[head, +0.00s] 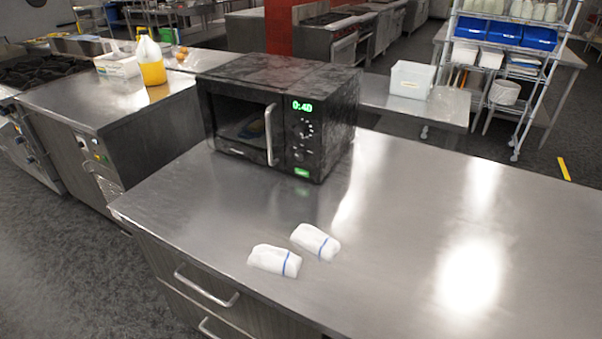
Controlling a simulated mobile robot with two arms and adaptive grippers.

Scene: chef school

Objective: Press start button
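A black microwave (276,110) stands on the steel counter, its front turned toward me and a little left. Its door (238,128) looks shut, with a pale vertical handle (269,134) at its right edge. Something bluish and yellowish shows dimly behind the door window. The panel's green display (302,106) reads 0:40. A lit green button (302,172) sits low on the panel, with small white markings above it. I cannot read a label on the button. Neither of my grippers is in view.
Two folded white cloths with blue stripes (274,260) (316,241) lie in front of the microwave on the steel counter (400,230). The counter's right side is clear. A yellow bottle (151,62) and white bin (410,79) stand on surfaces behind.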

